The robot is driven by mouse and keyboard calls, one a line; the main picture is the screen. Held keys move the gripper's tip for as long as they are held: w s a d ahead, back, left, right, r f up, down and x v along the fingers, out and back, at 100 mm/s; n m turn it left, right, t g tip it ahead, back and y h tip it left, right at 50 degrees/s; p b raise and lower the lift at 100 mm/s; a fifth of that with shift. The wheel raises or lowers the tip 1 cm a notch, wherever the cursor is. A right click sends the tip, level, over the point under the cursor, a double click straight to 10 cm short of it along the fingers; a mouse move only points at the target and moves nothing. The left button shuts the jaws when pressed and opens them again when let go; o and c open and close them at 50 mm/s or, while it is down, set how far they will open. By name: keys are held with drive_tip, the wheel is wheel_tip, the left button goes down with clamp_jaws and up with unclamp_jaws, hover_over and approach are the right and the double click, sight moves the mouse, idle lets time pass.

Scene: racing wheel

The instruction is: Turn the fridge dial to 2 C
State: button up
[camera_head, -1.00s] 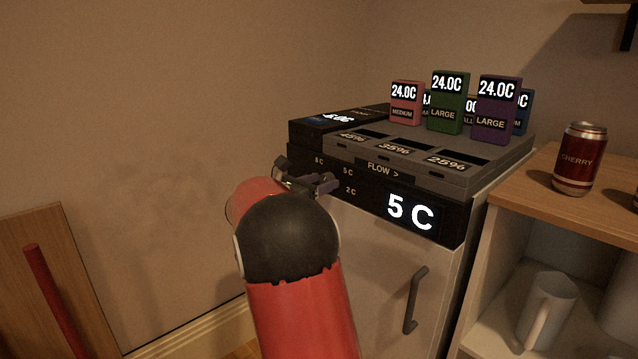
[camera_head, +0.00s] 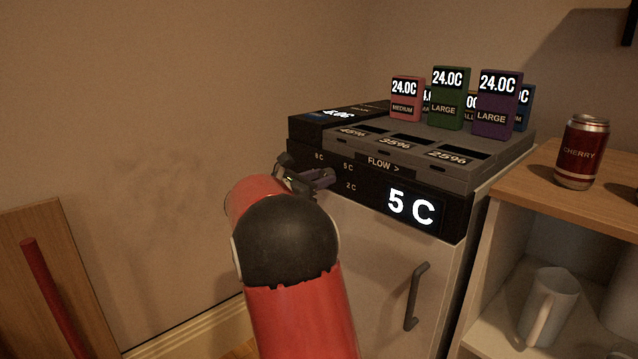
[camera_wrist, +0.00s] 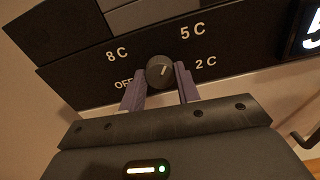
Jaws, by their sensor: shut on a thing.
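The fridge dial (camera_wrist: 160,70) is a small dark round knob on the black front panel, with marks OFF, 8 C, 5 C and 2 C around it. Its light pointer line points up and slightly right, toward 5 C. My gripper (camera_wrist: 161,76) is shut on the dial, with one purple-grey finger on each side of it. In the head view my gripper (camera_head: 315,181) is at the panel's left part and hides the dial. The lit display (camera_head: 410,207) on the fridge panel (camera_head: 365,193) reads 5 C.
A grey dispenser unit (camera_head: 440,172) with several coloured boxes stands on top of the fridge. The fridge door handle (camera_head: 416,296) is below the panel. At right, a cherry can (camera_head: 582,153) stands on a wooden shelf top, with a white mug (camera_head: 548,306) below.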

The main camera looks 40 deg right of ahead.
drive_tip(key=m+b, duration=1)
drive_tip(key=shift+f, duration=0.15)
drive_tip(key=shift+m, duration=0.4)
drive_tip(key=o, duration=1)
drive_tip(key=shift+a, duration=0.1)
drive_tip(key=a, duration=0.7)
drive_tip(key=shift+s+a, duration=0.35)
